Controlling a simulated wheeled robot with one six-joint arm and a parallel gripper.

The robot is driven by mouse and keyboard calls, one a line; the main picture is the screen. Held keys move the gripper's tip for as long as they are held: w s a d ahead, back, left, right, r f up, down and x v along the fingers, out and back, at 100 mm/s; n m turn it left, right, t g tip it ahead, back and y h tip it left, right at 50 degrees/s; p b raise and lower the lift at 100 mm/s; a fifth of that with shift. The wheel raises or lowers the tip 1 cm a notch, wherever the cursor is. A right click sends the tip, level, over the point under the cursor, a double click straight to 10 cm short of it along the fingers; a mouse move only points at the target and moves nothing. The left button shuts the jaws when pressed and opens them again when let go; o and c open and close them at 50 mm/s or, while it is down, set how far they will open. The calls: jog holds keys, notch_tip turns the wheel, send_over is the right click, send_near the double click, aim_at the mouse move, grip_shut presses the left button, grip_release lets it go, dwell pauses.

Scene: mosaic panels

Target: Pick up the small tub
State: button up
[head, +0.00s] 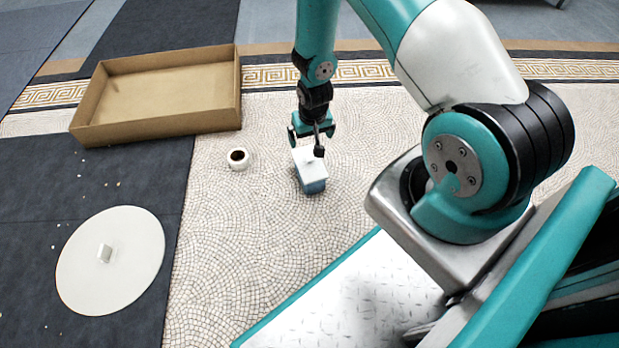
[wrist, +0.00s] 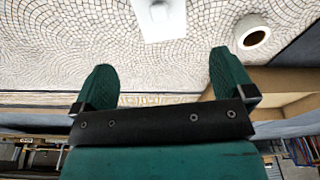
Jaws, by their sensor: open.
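The small tub (head: 312,180) stands on the mosaic floor in the head view. It has a blue body and a white lid with a small knob on top. In the wrist view its white lid (wrist: 160,18) shows at the top edge, cut off by the frame. My gripper (head: 310,136) is above and just behind the tub in the head view, partly overlapping the lid's far edge. In the wrist view my gripper's two fingers (wrist: 163,78) are spread wide with nothing between them. The tub lies beyond the fingertips, outside the jaws.
A roll of tape (head: 238,159) lies left of the tub; it also shows in the wrist view (wrist: 252,36). A shallow cardboard tray (head: 160,125) is at the back left. A round white disc (head: 110,275) with a knob lies on dark matting. Floor right of the tub is clear.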

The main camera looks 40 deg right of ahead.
aim_at(309, 158)
jog(key=f+b, duration=0.1)
jog(key=f, duration=0.2)
jog(key=f+b, duration=0.2)
jog(key=f, duration=0.1)
jog(key=w+f+b, duration=0.1)
jog(key=f, duration=0.1)
jog(key=shift+w+d+f, duration=0.1)
jog(key=shift+d+f, duration=0.1)
jog(key=shift+f, duration=0.2)
notch_tip(309, 158, down, 5)
jog(key=b, duration=0.5)
jog(key=shift+f, duration=0.15)
jog(key=c, duration=1)
jog(key=shift+o, duration=0.2)
jog(key=shift+r, duration=0.25)
